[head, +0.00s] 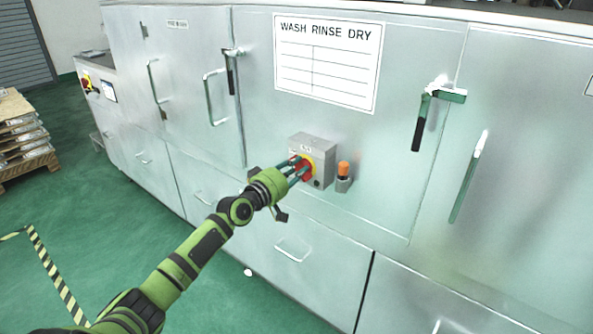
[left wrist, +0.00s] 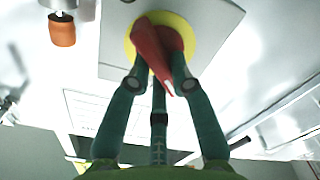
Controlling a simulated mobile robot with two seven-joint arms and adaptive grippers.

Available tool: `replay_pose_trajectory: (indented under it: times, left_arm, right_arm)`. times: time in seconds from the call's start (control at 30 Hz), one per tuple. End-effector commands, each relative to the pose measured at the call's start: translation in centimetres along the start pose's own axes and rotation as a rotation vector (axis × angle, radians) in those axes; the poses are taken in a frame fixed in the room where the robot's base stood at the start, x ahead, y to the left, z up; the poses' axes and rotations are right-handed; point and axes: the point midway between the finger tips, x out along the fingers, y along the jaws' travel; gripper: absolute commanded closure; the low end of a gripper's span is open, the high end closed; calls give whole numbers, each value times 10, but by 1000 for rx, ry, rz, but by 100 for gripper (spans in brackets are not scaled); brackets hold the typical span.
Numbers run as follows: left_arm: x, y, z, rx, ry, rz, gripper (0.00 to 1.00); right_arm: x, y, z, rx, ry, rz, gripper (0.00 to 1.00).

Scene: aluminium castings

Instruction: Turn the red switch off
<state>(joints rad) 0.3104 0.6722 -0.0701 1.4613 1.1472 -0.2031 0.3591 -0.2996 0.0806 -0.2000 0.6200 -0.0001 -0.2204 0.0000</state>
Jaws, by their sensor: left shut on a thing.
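The red switch (left wrist: 150,47) is a red handle on a yellow round plate (left wrist: 197,40), fixed to a grey box (head: 318,150) on the metal cabinet front. In the left wrist view the handle sits slanted between the fingers. My left gripper (head: 300,169) reaches the switch from the lower left and is shut on the red handle. In the head view the fingers hide part of the handle. The left gripper also shows in the left wrist view (left wrist: 158,75). My right gripper is in neither view.
An orange-capped part (head: 343,170) sticks out just right of the box. Door handles (head: 422,120) project from the cabinet (head: 400,185) at both sides. A wash-rinse-dry sign (head: 327,62) is above. A pallet stack (head: 18,135) stands far left. Green floor lies open at left.

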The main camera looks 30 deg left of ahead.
Motion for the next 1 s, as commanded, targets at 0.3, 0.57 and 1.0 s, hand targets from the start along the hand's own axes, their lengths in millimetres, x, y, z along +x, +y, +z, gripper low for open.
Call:
replay_pose_trajectory:
  times: [0.3, 0.57, 1.0]
  left_arm:
    - [0, -3, -1, -304, 1, 0, 100]
    - [0, -5, -1, -524, 1, 1, 100]
    - [0, -7, -2, -735, 2, 1, 100]
  right_arm:
    - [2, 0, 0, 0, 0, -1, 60]
    - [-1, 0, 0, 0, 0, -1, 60]
    - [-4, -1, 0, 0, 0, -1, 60]
